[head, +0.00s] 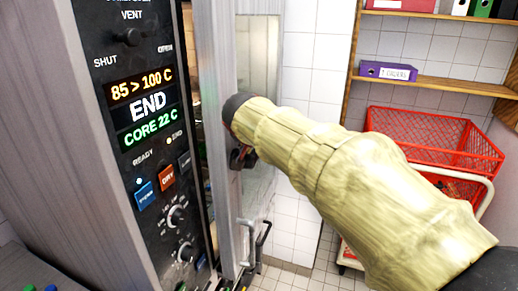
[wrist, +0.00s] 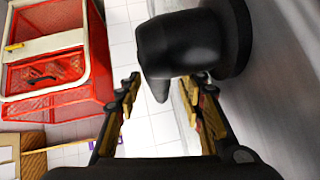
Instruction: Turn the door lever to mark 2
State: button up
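The black door lever (wrist: 175,45) shows large in the wrist view, with its round dark base (wrist: 232,35) on the grey metal door face. Its tip points down in that picture. My gripper (wrist: 163,88) is open, with its two yellow-and-black fingers apart; the lever's tip lies between or just beyond them, and I cannot tell if they touch it. In the head view my yellow-sleeved arm reaches to the edge of the door (head: 229,80) and covers the lever. Only dark gripper parts (head: 241,157) show there. No numbered marks are visible around the lever.
The oven's control panel (head: 147,110) is at the left, reading END and CORE 22 C. The door stands slightly apart from it. A red basket (head: 430,140) on a trolley is at the right, below a shelf with a purple binder (head: 388,71). Tiled floor is free between.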

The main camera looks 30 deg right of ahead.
jog(key=v, duration=1.2)
dwell(0.4)
jog(key=s+a+f+n+g+y, duration=0.1)
jog(key=s+a+f+n+y, duration=0.2)
jog(key=s+f, duration=0.7)
jog(key=s+a+f+n+y, duration=0.3)
jog(key=s+a+f+n, duration=0.4)
jog(key=s+a+f, duration=0.2)
notch_tip(320, 180, down, 5)
jog(key=s, duration=0.2)
jog(key=shift+s+r+n+g, duration=0.15)
jog(key=shift+s+n+g, duration=0.15)
jog(key=shift+n+g, duration=0.1)
jog(key=shift+c, duration=1)
